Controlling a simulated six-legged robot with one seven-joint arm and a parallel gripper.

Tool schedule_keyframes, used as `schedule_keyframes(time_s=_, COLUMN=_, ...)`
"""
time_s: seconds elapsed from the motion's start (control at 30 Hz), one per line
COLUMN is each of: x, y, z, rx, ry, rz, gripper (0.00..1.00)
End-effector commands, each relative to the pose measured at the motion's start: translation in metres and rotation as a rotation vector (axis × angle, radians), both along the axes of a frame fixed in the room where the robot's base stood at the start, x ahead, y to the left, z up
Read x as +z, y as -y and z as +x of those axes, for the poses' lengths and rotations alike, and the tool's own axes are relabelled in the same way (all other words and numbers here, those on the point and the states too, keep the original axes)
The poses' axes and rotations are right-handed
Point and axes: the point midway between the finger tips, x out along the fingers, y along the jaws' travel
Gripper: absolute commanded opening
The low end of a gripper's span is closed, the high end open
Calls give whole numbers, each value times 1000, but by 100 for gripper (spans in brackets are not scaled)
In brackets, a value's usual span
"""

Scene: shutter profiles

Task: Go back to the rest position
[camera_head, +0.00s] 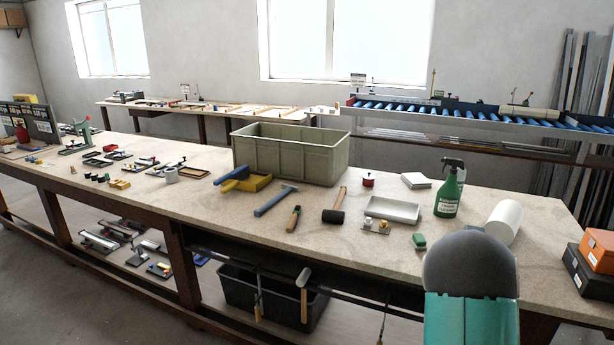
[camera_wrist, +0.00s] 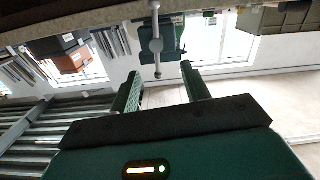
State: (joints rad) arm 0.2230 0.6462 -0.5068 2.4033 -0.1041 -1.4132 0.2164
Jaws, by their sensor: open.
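My gripper (camera_wrist: 162,82) shows in the wrist view, with its two green fingers spread apart and nothing between them. The wrist picture looks upside down, with the bench edge (camera_wrist: 100,12) along its top. A grey and dark green clamp-like tool (camera_wrist: 157,45) shows beyond the fingertips; I cannot tell how far off it is. In the head view my teal arm rises at the lower right in front of the workbench (camera_head: 330,220), and my gripper is not seen there.
On the bench are a grey-green crate (camera_head: 290,155), a spray bottle (camera_head: 449,190), a white roll (camera_head: 503,220), a mallet (camera_head: 334,210) and a shallow tray (camera_head: 392,209). Orange and black boxes (camera_head: 592,262) stand at the right. A roller conveyor (camera_head: 480,112) runs behind.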

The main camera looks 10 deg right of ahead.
Motion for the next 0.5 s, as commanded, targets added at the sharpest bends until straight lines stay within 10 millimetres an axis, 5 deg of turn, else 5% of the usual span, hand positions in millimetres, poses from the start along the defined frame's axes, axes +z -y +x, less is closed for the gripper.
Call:
schedule_keyframes(time_s=0.27, x=39, y=-46, z=34, rx=9, ry=-117, rz=175, gripper=47)
schedule_keyframes(time_s=0.5, x=77, y=-111, z=40, rx=79, ry=-277, rz=316, gripper=47)
